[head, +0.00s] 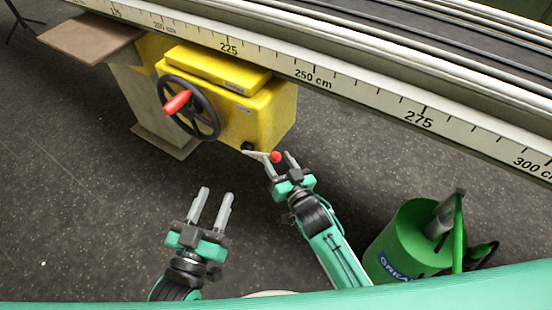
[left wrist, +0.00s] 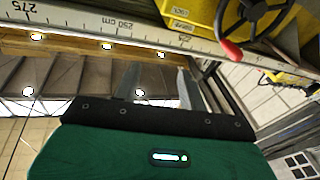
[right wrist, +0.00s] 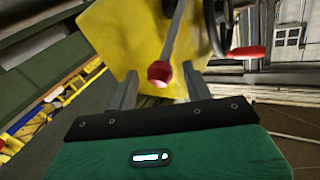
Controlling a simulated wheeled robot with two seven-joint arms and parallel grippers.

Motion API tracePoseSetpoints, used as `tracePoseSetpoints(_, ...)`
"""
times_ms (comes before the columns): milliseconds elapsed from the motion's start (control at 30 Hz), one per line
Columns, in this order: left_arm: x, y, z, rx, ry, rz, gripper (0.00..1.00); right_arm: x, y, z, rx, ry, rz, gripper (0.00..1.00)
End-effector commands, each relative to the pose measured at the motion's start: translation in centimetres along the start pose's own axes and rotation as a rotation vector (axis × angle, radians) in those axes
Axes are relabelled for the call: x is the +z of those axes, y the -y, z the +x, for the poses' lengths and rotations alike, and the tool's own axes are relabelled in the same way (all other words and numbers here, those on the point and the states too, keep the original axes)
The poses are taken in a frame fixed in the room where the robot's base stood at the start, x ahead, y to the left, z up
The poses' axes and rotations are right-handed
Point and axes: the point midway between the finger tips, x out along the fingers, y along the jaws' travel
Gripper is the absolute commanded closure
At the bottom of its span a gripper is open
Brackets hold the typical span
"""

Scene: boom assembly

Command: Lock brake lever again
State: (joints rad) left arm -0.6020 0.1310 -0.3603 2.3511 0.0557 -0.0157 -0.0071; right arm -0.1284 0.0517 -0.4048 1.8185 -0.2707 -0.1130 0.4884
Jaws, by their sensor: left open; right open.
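The brake lever (head: 258,154) is a thin grey rod with a red knob (head: 276,156) that sticks out from the lower part of the yellow housing (head: 270,112). My right gripper (head: 280,158) is open, with its fingers to either side of the red knob. In the right wrist view the lever's red knob (right wrist: 159,73) shows between the two fingertips (right wrist: 160,84), and its rod runs up the yellow housing. I cannot tell whether the fingers touch the knob. My left gripper (head: 214,194) is open and empty, below and left of the lever, apart from everything.
A black handwheel (head: 190,106) with a red handle (head: 177,102) is on the housing's front. The long beam with a centimetre scale (head: 313,77) crosses above. A green vacuum-like canister (head: 405,240) stands at the right of my right arm.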

Motion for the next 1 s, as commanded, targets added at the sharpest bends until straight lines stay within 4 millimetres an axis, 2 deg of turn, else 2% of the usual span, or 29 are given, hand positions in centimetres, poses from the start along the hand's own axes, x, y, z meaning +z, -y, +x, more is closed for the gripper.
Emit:
tracePoseSetpoints(200, -1.4, 0.3, 0.4, -0.001, -0.074, 0.011, 0.58, 0.0, 0.0, 1.6, 0.000, 0.000, -0.001, 0.50)
tracePoseSetpoints(500, -1.6, 0.3, 0.4, -0.001, -0.085, 0.013, 0.58, 0.0, 0.0, 1.8, 0.000, 0.001, 0.000, 0.50)
tracePoseSetpoints(533, -1.6, 0.3, 0.4, -0.001, -0.085, 0.013, 0.58, 0.0, 0.0, 1.8, 0.000, 0.001, 0.000, 0.52)
tracePoseSetpoints(767, -1.6, 0.3, 0.4, -0.001, -0.085, 0.013, 0.58, 0.0, 0.0, 1.8, 0.000, 0.001, 0.000, 0.97)
tracePoseSetpoints(800, -1.6, 0.3, 0.4, -0.001, -0.085, 0.013, 0.58, 0.0, 0.0, 1.8, 0.000, 0.000, 0.000, 1.00)
tracePoseSetpoints(1000, -1.6, 0.3, 0.5, -0.001, -0.073, 0.013, 0.58, -0.1, 0.0, 1.8, 0.001, 0.003, -0.002, 1.00)
